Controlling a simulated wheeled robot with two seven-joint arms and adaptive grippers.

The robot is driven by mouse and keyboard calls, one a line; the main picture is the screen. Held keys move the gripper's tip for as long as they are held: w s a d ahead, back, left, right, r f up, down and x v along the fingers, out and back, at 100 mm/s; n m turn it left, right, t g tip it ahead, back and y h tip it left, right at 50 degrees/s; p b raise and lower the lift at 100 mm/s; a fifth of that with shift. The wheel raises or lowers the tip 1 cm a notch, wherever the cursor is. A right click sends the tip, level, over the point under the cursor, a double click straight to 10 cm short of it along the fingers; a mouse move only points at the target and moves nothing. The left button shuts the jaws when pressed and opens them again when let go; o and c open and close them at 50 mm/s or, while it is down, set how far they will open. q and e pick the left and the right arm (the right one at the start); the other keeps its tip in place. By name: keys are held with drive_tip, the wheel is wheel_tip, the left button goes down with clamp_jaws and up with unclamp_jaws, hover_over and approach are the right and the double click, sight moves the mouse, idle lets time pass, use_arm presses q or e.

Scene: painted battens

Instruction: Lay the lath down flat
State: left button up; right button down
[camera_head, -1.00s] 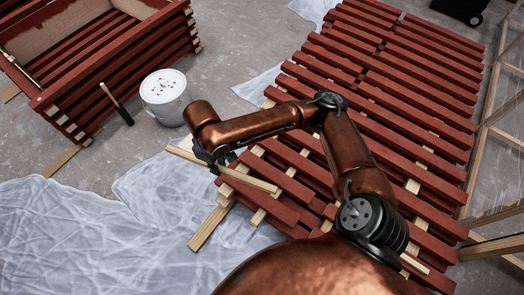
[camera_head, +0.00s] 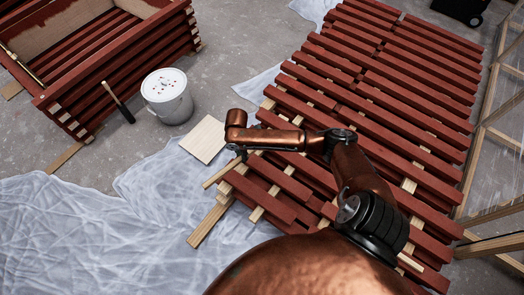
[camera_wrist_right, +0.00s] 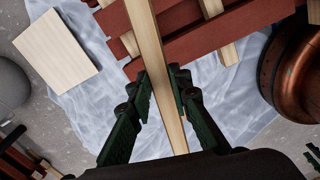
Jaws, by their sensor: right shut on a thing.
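The lath (camera_wrist_right: 155,55) is a long, pale, unpainted strip of wood. In the right wrist view it runs from the top edge down between the two dark green fingers. My right gripper (camera_wrist_right: 162,92) is shut on it. In the head view a short pale length of the lath (camera_head: 219,173) shows below my right gripper (camera_head: 238,153), by the corner of the red slats; the arm hides the rest. I cannot tell from these views how far it is tilted or whether it touches anything. My left gripper is out of view.
Red battens (camera_head: 385,105) lie in rows on pale bearers at right. A square pale board (camera_head: 204,139) lies left of the gripper. Plastic sheeting (camera_head: 75,235) covers the floor at front left.

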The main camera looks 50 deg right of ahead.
sight(250, 154)
drive_tip(key=d+f, duration=0.1)
drive_tip(key=s+d+f+n, duration=0.1)
drive_tip(key=d+f+n, duration=0.1)
drive_tip(key=f, duration=0.1)
drive_tip(key=shift+s+d, duration=0.3)
drive_tip(key=shift+s, duration=0.05)
use_arm(q)
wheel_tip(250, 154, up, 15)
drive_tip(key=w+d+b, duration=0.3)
drive_tip(key=b, duration=0.2)
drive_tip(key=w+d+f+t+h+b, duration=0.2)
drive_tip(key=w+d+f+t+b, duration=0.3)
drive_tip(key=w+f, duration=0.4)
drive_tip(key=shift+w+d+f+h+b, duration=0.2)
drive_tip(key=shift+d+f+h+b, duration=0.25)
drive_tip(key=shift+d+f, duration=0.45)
use_arm(e)
drive_tip(key=w+d+f, duration=0.2)
drive_tip(key=d+f, duration=0.4)
drive_tip(key=w+d+f, duration=0.3)
drive_tip(key=d+f, duration=0.4)
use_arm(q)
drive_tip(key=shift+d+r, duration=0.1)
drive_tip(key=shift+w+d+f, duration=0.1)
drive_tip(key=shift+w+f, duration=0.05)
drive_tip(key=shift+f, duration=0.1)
use_arm(e)
drive_tip(key=shift+f, duration=0.6)
